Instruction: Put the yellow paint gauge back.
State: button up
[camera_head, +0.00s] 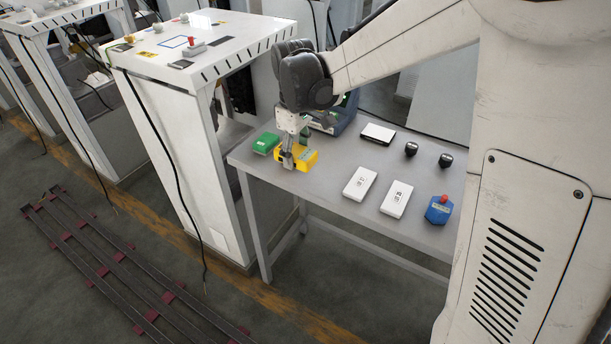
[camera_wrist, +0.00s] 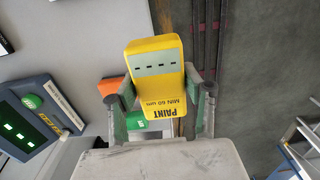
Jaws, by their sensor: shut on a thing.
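The yellow paint gauge (camera_head: 308,158) is at the left end of the grey table in the head view. In the wrist view the gauge (camera_wrist: 158,62) shows its display face and the upside-down words "PAINT" and "MIN 60 µm". My gripper (camera_head: 289,161) is shut on the gauge, with one finger on each side of it in the wrist view. I cannot tell whether the gauge touches the table. A green block (camera_head: 266,143) lies just left of the gauge in the head view.
Behind my gripper stands a dark device with a lit screen (camera_wrist: 38,118). The table (camera_head: 335,183) also holds two white boxes (camera_head: 360,182) (camera_head: 397,198), two small black items (camera_head: 411,149) (camera_head: 446,160), a white-topped black item (camera_head: 378,133) and a blue red-topped item (camera_head: 439,210). A white cabinet (camera_head: 190,130) stands left.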

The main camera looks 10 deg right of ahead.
send_over(326, 172)
notch_tip(326, 172, down, 7)
jog(key=shift+r+p, duration=0.1)
jog(key=shift+p, duration=0.35)
jog(key=shift+f, duration=2.05)
jog(key=shift+f, duration=0.15)
jog(key=o, duration=1.4)
notch_tip(326, 172, up, 12)
jog(key=s+r+m+t, duration=0.3)
jog(key=s+r+m, duration=0.2)
jog(key=s+r, duration=0.7)
jog(key=s+f+m+t, duration=0.3)
jog(key=s+m+t, duration=0.1)
jog(key=s, duration=1.3)
jog(key=shift+s+m, duration=0.15)
jog(key=shift+m, duration=0.15)
